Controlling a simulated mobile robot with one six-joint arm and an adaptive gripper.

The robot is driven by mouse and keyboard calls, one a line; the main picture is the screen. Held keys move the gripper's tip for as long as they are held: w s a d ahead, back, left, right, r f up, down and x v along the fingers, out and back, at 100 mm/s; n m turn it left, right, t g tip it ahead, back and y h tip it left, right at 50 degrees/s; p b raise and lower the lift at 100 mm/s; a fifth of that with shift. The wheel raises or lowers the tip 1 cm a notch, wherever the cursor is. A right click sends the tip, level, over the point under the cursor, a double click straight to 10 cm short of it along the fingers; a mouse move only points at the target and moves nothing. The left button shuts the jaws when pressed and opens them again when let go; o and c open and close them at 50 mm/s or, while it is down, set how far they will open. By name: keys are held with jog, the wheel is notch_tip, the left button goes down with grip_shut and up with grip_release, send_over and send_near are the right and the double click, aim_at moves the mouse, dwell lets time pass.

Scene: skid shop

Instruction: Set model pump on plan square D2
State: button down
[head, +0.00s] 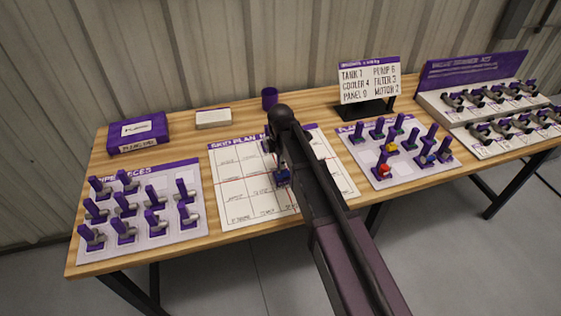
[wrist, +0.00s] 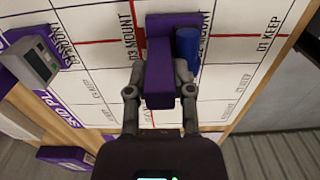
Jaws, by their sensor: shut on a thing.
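My gripper (wrist: 160,88) is shut on the purple upright handle of a model with a blue cylinder (wrist: 187,48), which I take to be the model pump. The blue body also shows in the head view (head: 282,177), beside my arm, over the plan sheet (head: 232,190). In the wrist view the model is over the squares lettered D3 MOUNT (wrist: 131,32) and D2 MOUNT (wrist: 205,28), its blue cylinder on the D2 side. The handle hides part of the squares. I cannot tell whether the base touches the sheet.
A grey model with a purple base (wrist: 36,60) stands on the sheet at the left of the wrist view. A board of pipe pieces (head: 160,240) is left, a board of equipment models (head: 415,170) right. A sign (head: 369,80) and a purple cup (head: 269,98) stand behind.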

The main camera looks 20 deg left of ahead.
jog(key=shift+f, duration=0.2)
jog(key=shift+c, duration=2)
grip_release()
jog(key=shift+r+p, duration=0.55)
jog(key=shift+r, duration=0.2)
jog(key=shift+r+p, duration=3.45)
